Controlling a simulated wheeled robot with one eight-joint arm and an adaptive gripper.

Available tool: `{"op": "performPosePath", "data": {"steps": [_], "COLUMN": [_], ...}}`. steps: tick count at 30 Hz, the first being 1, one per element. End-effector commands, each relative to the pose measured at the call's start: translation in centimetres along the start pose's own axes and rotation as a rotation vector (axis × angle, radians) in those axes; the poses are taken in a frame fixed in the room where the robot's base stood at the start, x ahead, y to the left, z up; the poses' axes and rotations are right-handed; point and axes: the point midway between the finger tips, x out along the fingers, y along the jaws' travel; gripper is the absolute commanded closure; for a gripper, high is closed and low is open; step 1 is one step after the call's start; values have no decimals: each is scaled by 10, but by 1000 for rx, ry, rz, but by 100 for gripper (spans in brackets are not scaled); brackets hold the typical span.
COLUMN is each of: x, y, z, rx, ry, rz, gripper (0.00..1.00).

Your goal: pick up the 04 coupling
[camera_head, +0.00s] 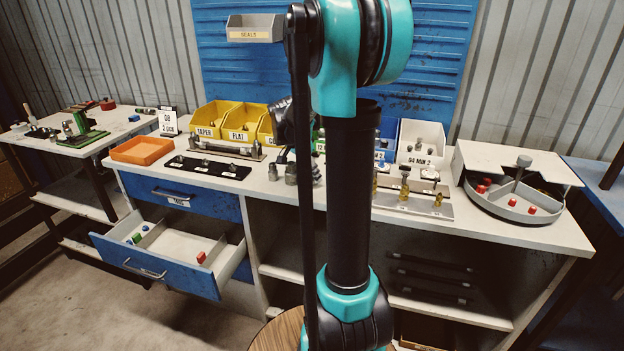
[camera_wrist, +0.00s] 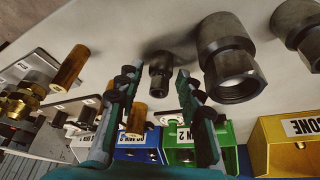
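In the wrist view a small dark metal coupling (camera_wrist: 160,72) stands between the two fingertips of my gripper (camera_wrist: 156,77). The fingers are spread, with a visible gap on each side of it. No size mark is readable on it, so I cannot confirm that it is the 04 coupling. A much larger dark coupling (camera_wrist: 230,62) stands to its right, and another large one (camera_wrist: 300,30) is at the right edge. In the head view dark fittings (camera_head: 291,173) show on the bench left of my arm. My arm hides much of this area.
Brass fittings (camera_wrist: 68,68) stand on plates to the left in the wrist view. Blue, green and yellow bins line its lower side. In the head view an open drawer (camera_head: 150,262) juts out at left, and a round carousel tray (camera_head: 524,207) is at right.

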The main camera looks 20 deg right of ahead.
Motion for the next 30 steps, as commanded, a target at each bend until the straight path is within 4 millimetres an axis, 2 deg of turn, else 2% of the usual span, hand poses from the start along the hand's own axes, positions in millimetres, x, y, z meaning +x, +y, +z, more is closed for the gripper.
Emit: {"op": "performPosePath", "data": {"steps": [1,8,17,22,26,30], "x": [0,0,-1,-10,-26,-57], "y": [0,0,0,0,0,0], "z": [0,0,0,-4,-10,-23], "rx": [0,0,0,0,0,0], "ry": [0,0,0,0,0,0], "rz": [0,0,0,0,0,0], "gripper": [73,100,100,100,100,100]}}
